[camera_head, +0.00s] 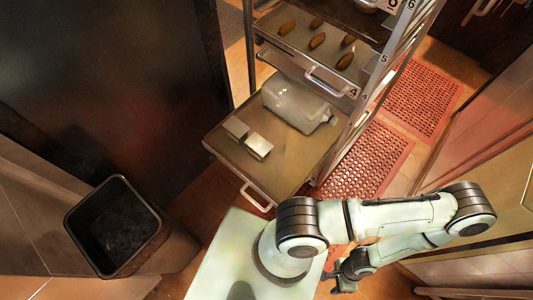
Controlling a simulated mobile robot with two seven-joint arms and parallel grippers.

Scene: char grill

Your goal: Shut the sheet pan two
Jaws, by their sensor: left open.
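A sheet pan (225,155) is pulled far out of a tall metal rack (375,85), toward me. Its wire handle (256,198) is on the near edge. No number shows for this pan; labels 4, 5 and 6 show higher on the rack post. My left gripper (337,281) is open at the bottom, below and right of the pan, apart from the handle and partly hidden by my arm. My right gripper is out of view.
Above, another pan (285,38) holds several brown oval items and has its own handle (327,82). A dark bin (115,225) stands at left. Red perforated mats (370,160) lie on the floor right of the rack. Wooden cabinets (500,150) are at right.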

